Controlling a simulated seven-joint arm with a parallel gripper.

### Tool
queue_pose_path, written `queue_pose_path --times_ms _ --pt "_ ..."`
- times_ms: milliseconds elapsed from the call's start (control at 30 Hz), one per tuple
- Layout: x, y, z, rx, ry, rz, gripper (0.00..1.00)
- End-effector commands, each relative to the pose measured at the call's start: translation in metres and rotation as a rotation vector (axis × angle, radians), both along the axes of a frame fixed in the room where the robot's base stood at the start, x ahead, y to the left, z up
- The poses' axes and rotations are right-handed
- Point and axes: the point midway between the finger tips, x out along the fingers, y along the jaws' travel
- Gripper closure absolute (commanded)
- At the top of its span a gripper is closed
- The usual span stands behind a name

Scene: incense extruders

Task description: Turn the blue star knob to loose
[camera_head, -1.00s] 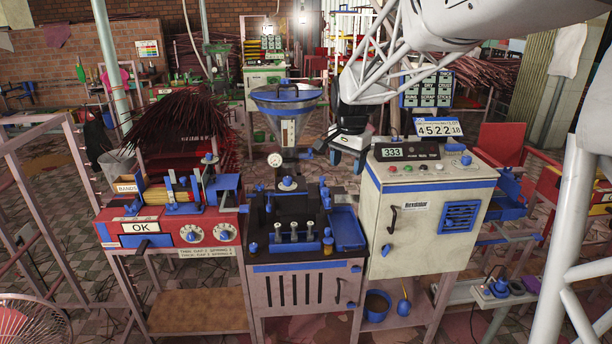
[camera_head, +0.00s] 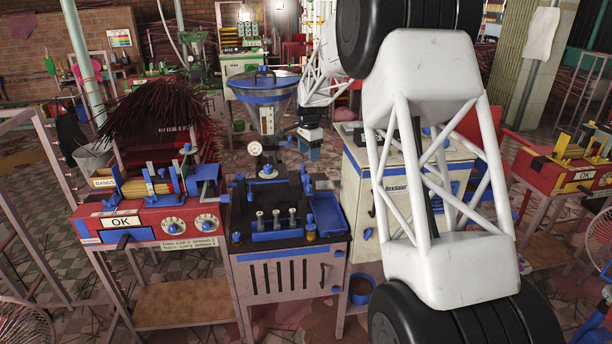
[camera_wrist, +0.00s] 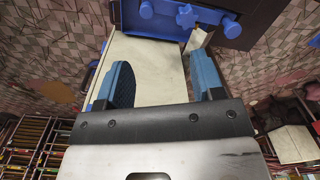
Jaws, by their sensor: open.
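My gripper (camera_wrist: 162,72) is open, with its two blue finger pads apart and only a cream surface seen between them. In the head view my gripper (camera_head: 309,148) hangs just right of the steel hopper, behind the dark extruder. In the wrist view a small blue star-shaped knob (camera_wrist: 187,16) shows near the top edge on a blue part, ahead of the fingers and not touched. I cannot tell which head-view knob matches the star one.
The dark extruder (camera_head: 290,262) carries the steel hopper (camera_head: 265,103) and several blue parts. The red machine (camera_head: 150,226) stands left, with incense sticks behind it. The cream cabinet (camera_head: 358,210) stands right, largely hidden by my arm. A blue tray (camera_head: 328,212) sits on the extruder's right side.

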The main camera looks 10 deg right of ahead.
Motion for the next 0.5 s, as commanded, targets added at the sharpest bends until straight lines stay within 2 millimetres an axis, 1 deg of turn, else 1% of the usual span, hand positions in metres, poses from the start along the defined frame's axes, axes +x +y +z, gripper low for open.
queue_pose_path --times_ms 33,200,333,500 --pt "0.01 0.0 -0.01 0.0 0.005 -0.018 0.39" --pt "0.034 0.002 -0.031 0.001 0.015 -0.073 0.39" --pt "0.043 0.002 -0.04 0.001 0.018 -0.096 0.39" --pt "0.047 0.002 -0.043 0.002 0.019 -0.106 0.39"
